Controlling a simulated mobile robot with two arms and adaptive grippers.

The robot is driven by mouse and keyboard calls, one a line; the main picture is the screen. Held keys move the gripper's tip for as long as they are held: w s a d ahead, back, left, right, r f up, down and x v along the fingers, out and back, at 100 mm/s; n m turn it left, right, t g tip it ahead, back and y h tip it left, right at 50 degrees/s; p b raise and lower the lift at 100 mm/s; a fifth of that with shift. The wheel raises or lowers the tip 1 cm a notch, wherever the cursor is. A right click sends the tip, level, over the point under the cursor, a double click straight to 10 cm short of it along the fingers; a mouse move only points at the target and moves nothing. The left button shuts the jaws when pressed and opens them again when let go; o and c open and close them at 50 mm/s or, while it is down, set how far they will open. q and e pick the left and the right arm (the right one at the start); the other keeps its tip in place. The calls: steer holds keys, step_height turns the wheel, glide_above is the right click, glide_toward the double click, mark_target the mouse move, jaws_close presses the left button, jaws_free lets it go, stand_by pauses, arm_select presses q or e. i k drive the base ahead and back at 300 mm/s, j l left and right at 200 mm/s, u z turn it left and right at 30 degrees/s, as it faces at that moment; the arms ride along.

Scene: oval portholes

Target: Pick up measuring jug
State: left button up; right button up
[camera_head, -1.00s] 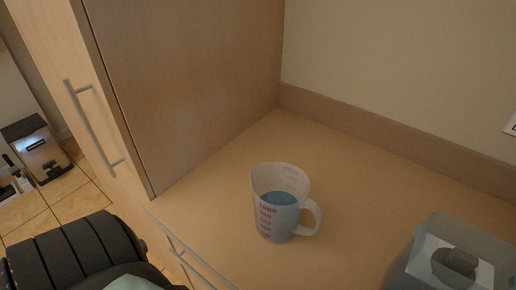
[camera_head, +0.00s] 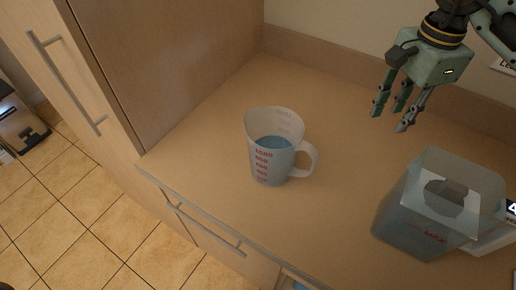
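The measuring jug (camera_head: 272,160) is a clear cup with red markings, a blue inside and a handle on its right. It stands upright on the wooden counter (camera_head: 210,135), near the front edge. My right gripper (camera_head: 397,112) hangs in the air at the upper right, to the right of the jug and apart from it. Its fingers are spread and nothing is between them. My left gripper does not show.
A clear boxy container (camera_head: 425,210) with a dark round part stands on the counter to the right of the jug. A tall wooden cabinet (camera_head: 165,65) borders the counter on the left. A drawer handle (camera_head: 200,222) runs below the front edge. The counter behind the jug is clear.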

mark_target(274, 134)
steer(key=k+j, duration=0.45)
steer(key=k, duration=0.15)
steer(key=k+j, duration=0.45)
steer(key=k, duration=0.15)
steer(key=k+j, duration=0.4)
steer(key=k, duration=0.2)
